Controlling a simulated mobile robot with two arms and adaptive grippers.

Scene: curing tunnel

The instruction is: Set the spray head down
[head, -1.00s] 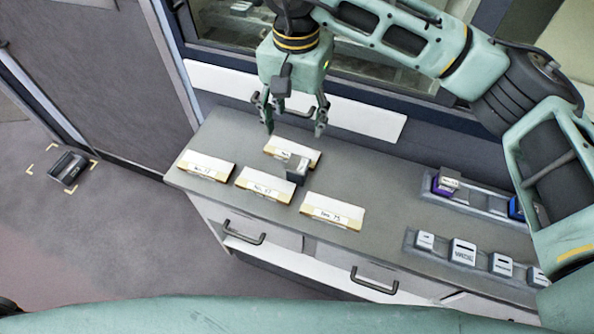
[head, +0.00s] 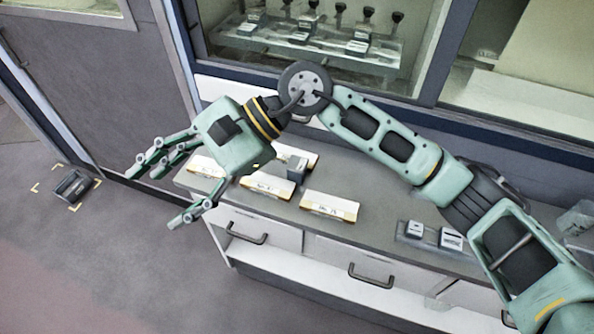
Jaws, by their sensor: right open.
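A small dark grey block with a pale front, which may be the spray head (head: 297,166), stands on the counter among several white labelled cards, at the edge of the back card (head: 302,153). My right gripper (head: 168,184) is open and empty. Its fingers point left and down, out past the counter's left end, apart from the block. The gripper's palm covers part of the left card (head: 205,167). My left gripper is not in view.
The grey counter (head: 375,215) has drawers with dark handles below. Small grey blocks sit in a rack (head: 403,236) at right, partly behind my arm. A dark box (head: 73,186) lies on the floor inside yellow corner marks. A window stands behind the counter.

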